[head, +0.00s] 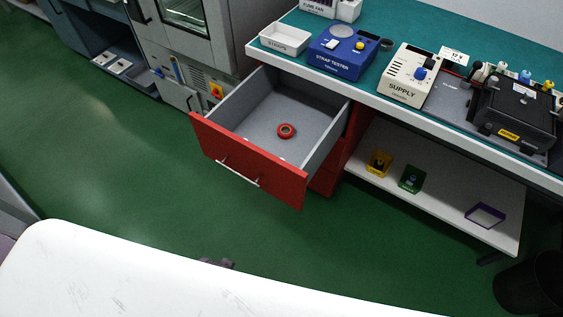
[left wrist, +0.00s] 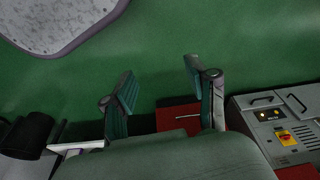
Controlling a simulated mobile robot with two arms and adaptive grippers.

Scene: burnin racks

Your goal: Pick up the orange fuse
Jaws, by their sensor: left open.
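I cannot make out an orange fuse in either view. In the head view a red drawer (head: 246,165) stands open, with a red ring-shaped roll (head: 287,131) on its grey floor. Small pale bits lie near the drawer's front wall, too small to identify. My right gripper is in neither view.
The green-topped bench (head: 388,30) carries a white tray (head: 285,39), a blue strap tester (head: 342,52), a cream supply box (head: 410,73) and a black device (head: 515,112). A shelf (head: 440,205) below holds a yellow, a green and a purple item. A black bin (head: 530,285) stands right.

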